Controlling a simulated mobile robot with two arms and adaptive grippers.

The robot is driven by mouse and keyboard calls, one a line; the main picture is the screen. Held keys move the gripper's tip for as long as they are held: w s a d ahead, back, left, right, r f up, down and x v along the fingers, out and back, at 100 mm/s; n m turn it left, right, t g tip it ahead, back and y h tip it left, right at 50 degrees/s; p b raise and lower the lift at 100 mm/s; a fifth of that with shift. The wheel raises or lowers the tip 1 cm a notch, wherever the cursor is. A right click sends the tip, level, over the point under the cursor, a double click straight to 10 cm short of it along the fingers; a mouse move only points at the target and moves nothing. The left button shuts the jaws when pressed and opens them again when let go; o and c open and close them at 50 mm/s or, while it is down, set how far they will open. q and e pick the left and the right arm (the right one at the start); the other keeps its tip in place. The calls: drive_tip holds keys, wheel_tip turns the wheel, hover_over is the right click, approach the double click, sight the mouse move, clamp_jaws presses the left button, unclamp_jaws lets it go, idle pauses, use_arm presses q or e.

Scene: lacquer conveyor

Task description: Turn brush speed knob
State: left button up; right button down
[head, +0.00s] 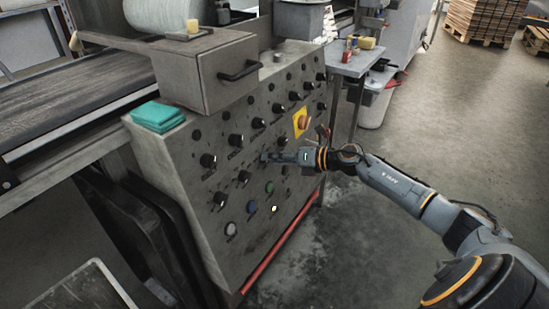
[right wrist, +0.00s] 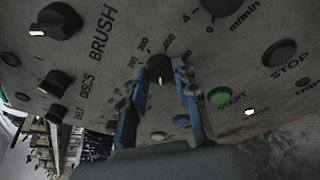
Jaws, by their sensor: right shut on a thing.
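The brush speed knob (right wrist: 158,67) is a small black knob with a pale mark, in the middle of the right wrist view. A printed number scale surrounds it, and the word BRUSH stands to its left. My right gripper (right wrist: 161,78) has its blue fingers on either side of the knob and is shut on it. In the head view my right gripper (head: 268,157) reaches the sloped grey control panel (head: 200,150) from the right and largely hides that knob. My left gripper is not in view.
Other black knobs (head: 208,160) crowd the panel. A green START button (right wrist: 219,96) lies close to the right finger; a blue button (right wrist: 181,120) sits nearby. A yellow-backed emergency stop (head: 301,122) is above my gripper. Open floor (head: 440,120) lies to the right.

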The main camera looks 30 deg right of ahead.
drive_tip(key=c, duration=1)
unclamp_jaws()
drive_tip(key=v, duration=1.2)
drive_tip(key=shift+f, duration=0.1)
